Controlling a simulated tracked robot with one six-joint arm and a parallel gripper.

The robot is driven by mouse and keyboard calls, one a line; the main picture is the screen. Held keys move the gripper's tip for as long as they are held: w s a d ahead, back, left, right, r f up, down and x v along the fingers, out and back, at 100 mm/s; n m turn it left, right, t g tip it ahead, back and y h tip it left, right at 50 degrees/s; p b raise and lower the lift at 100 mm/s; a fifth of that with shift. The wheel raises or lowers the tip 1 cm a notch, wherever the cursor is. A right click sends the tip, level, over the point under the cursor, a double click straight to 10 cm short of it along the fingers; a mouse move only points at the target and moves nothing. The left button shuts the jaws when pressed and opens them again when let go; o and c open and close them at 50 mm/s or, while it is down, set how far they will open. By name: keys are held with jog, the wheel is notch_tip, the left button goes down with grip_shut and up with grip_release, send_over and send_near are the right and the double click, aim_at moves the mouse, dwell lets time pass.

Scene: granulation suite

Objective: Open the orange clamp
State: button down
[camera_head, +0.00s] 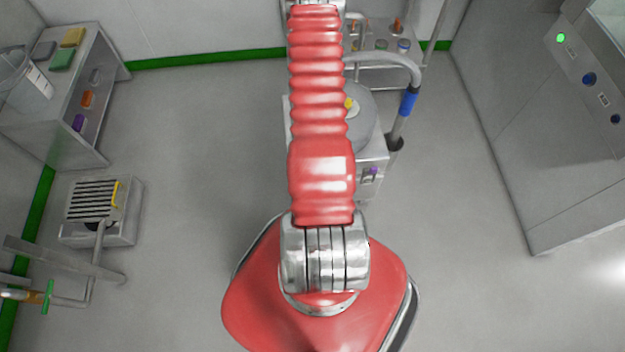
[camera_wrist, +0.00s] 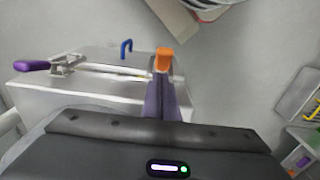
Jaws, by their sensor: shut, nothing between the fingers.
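The orange handle of the clamp (camera_wrist: 165,59) shows in the wrist view, upper middle, by the edge of a pale metal housing (camera_wrist: 75,100). The rest of that clamp is hidden behind my gripper. My gripper (camera_wrist: 163,80) is shut and empty, its grey-violet fingers pointing at the orange handle. The tips overlap its lower end in the picture; I cannot tell if they touch it. In the head view my arm hides the gripper and the orange clamp.
A clamp with a purple handle (camera_wrist: 32,66) and a blue handle (camera_wrist: 126,46) are on the housing. In the head view, a bent pipe with a blue sleeve (camera_head: 408,101) rises beside the machine. A cabinet (camera_head: 50,130) stands left. The floor at right is clear.

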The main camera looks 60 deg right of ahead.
jog(key=shift+s+a+f, duration=0.2)
jog(key=shift+a+f, duration=0.05)
jog(key=shift+f, duration=0.2)
jog(key=shift+s+a+f, duration=0.2)
jog(key=shift+a+f, duration=0.05)
jog(key=shift+f, duration=0.2)
